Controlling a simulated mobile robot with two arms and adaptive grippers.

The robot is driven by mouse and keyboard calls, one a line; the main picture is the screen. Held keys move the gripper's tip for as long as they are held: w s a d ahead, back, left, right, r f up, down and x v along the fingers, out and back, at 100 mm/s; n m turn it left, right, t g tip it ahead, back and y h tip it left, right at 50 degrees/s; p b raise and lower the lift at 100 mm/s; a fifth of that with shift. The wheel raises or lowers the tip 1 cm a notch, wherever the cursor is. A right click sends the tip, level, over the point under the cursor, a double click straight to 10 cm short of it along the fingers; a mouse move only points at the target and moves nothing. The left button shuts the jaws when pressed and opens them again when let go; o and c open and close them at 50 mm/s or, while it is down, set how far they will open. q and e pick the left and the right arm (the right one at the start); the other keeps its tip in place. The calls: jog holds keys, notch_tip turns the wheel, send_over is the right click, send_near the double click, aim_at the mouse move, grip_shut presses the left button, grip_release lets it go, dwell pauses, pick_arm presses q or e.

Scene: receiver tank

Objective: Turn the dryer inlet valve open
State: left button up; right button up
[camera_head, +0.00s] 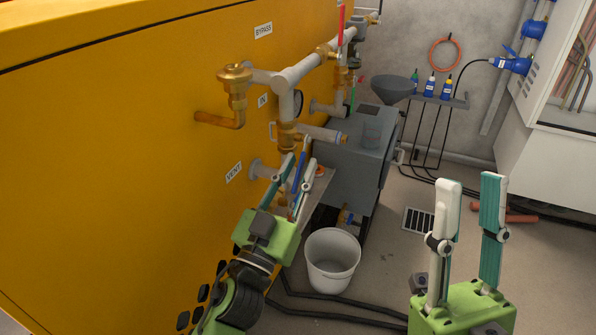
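A brass valve (287,135) sits on the grey pipework below the IN label (262,101) on the yellow cabinet. A blue lever (301,155) hangs down beside it. My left gripper (297,163) points up at this lever from below, with its fingers apart. The lever's lower part appears between or just behind the fingers; I cannot tell whether they touch it. Which valve is the dryer inlet is not spelled out beyond the IN label. My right gripper (470,185) is open and empty over the floor at right.
The yellow cabinet (120,150) stands close at left, with BYPASS (263,30) and VENT (233,172) labels. A white bucket (332,262) stands below the pipes. A grey unit (350,165) is behind. Hoses cross the floor; a rack of bottles (430,90) is at the back wall.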

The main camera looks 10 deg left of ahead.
pick_arm(q)
jog(key=shift+f, duration=0.15)
jog(key=shift+s+f, duration=0.1)
jog(key=shift+s, duration=0.1)
jog(key=v, duration=1.1)
jog(key=shift+s+a, duration=0.15)
jog(key=shift+s, duration=0.15)
